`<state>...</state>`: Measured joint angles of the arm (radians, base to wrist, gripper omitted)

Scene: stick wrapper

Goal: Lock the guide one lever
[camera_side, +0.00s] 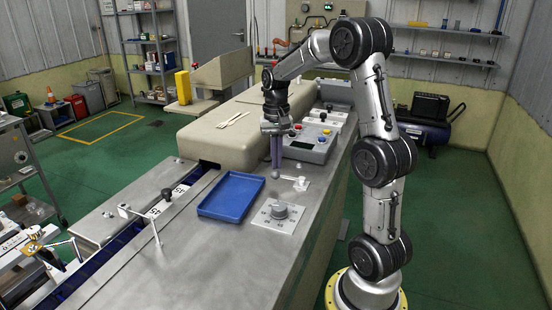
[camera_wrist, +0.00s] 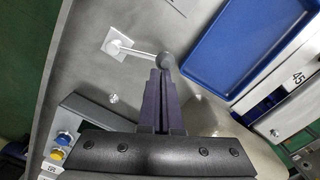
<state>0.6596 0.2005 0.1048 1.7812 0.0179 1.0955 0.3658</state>
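A small lever with a grey ball knob (camera_side: 275,174) lies low over the metal bench. Its arm runs to a pivot on a white plate (camera_side: 301,184). In the wrist view, the ball (camera_wrist: 165,60) sits just beyond my fingertips, with the arm reaching left to the white plate (camera_wrist: 117,43). My gripper (camera_side: 276,163) points down above the ball. In the wrist view, its purple fingers (camera_wrist: 160,74) look closed together, with nothing visible between them. I cannot tell whether the tips touch the ball. No label identifying this lever as guide one is readable.
A blue tray (camera_side: 231,195) lies left of the lever. A dial on a metal plate (camera_side: 280,212) is in front of it. A control box with buttons (camera_side: 311,143) stands behind. Another upright lever (camera_side: 155,227) stands farther left, beside the rail. The front bench surface is clear.

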